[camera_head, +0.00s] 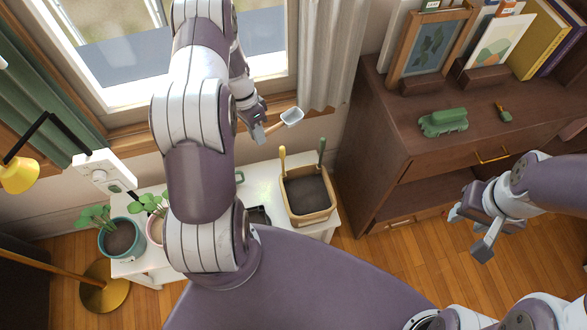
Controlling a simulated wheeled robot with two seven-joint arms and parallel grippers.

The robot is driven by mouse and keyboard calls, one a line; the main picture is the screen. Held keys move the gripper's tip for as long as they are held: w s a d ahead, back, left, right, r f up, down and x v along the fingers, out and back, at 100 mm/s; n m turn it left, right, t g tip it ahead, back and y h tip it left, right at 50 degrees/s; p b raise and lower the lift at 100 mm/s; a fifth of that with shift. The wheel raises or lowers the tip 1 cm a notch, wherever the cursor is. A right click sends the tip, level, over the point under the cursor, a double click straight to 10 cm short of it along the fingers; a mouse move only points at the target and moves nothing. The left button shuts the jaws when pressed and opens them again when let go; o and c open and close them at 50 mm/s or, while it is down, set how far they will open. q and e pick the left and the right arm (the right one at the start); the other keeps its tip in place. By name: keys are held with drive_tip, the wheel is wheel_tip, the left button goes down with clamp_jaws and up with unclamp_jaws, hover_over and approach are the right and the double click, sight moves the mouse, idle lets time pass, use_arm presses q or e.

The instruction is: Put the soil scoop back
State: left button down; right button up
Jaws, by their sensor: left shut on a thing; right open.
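My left gripper (257,126) is shut on the soil scoop (291,117), near the window sill. The scoop has a pale grey-blue head and a short wooden-looking handle, held in the air above the white bench. A tan box (307,217) with a dark inside stands on the bench (155,268), below and to the right of the scoop. A yellow-handled tool (283,159) and a green-handled tool (321,150) stand upright at its back edge. My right gripper (471,231) is open and empty, in front of the brown cabinet.
A teal pot (122,238) with a plant stands at the bench's left end, beside a partly hidden pink pot (155,229). The brown cabinet (375,135) on the right holds a green object (443,122), frames and books. My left arm hides the bench's middle.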

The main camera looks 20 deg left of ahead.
use_arm(q)
drive_tip(key=b, duration=1.9)
hover_over(268, 187)
drive_tip(key=a, duration=0.1)
wheel_tip(268, 187, down, 20)
drive_tip(key=r, duration=0.1)
drive_tip(key=f+b, duration=0.2)
drive_tip(key=f, duration=0.8)
drive_tip(key=shift+w+f+b, duration=0.15)
drive_tip(key=shift+w+b, duration=0.05)
drive_tip(key=shift+b, duration=0.15)
drive_tip(key=shift+f, duration=0.25)
drive_tip(key=c, duration=1.1)
unclamp_jaws()
drive_tip(key=shift+o, duration=0.2)
